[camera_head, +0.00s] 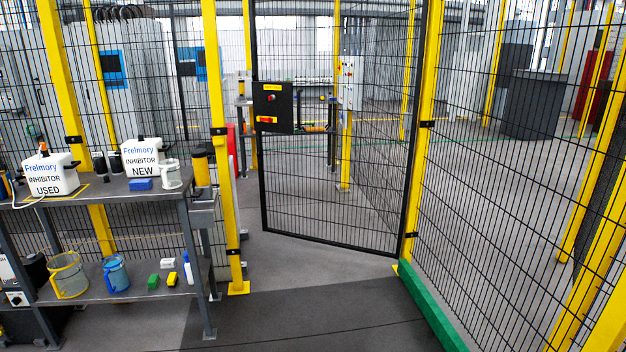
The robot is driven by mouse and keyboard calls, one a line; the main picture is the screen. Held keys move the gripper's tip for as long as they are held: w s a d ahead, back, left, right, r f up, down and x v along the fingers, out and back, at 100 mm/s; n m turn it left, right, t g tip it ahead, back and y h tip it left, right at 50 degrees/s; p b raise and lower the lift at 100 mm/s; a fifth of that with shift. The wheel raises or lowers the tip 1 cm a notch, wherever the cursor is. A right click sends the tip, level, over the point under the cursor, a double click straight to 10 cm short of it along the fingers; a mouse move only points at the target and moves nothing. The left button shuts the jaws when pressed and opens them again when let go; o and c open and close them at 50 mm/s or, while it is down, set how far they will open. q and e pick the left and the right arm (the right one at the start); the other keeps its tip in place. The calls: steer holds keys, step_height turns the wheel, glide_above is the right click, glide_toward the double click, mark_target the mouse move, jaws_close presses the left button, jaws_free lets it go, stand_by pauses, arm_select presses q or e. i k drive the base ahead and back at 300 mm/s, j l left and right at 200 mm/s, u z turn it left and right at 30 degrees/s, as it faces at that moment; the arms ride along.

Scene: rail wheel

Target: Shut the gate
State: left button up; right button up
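The gate (335,190) is a black wire-mesh panel in a dark frame, hung on the yellow post (421,130) to its right. It stands ajar, swung away from me, with its free left edge beyond the yellow post (222,150) on the left. A gap with grey floor shows between that edge and the left post. A black lock box (273,107) with a red knob and a red-and-yellow handle sits on the gate's free edge. Neither of my grippers is in view.
A grey two-level bench (150,197) with white containers, jugs and small blocks stands at left. Mesh fence (510,190) runs along the right, with a green strip (430,308) at its foot. Dark floor (310,315) before the gate is clear.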

mark_target(280, 108)
steer(key=i, duration=2.25)
